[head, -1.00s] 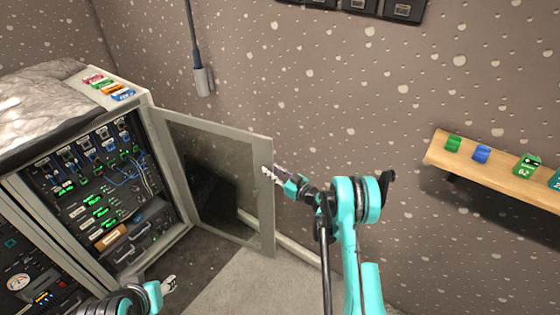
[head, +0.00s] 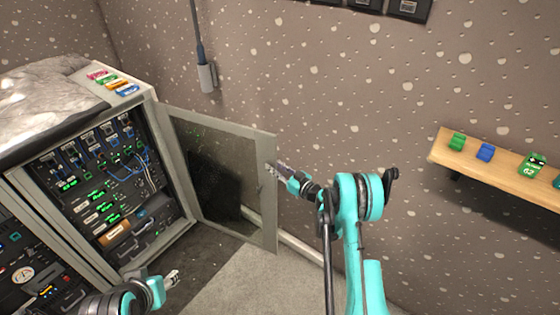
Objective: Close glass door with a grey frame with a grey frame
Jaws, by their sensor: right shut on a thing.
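The glass door with a grey frame (head: 264,190) stands wide open in the head view, hinged on the right side of the equipment cabinet (head: 156,150). My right gripper (head: 277,170) is at the outer edge of the door frame, about halfway up, and is shut on the door's edge or handle; its fingertips are small here and partly merge with the frame. My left gripper (head: 174,277) is low at the left, in front of the cabinet and apart from the door. Its fingers are too small to tell whether they are open.
Several coloured blocks (head: 113,81) lie on the cabinet top. A wooden shelf (head: 490,165) with small coloured items juts from the wall at right. A cable with a grey connector (head: 207,78) hangs on the wall. The floor (head: 225,285) before the door is clear.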

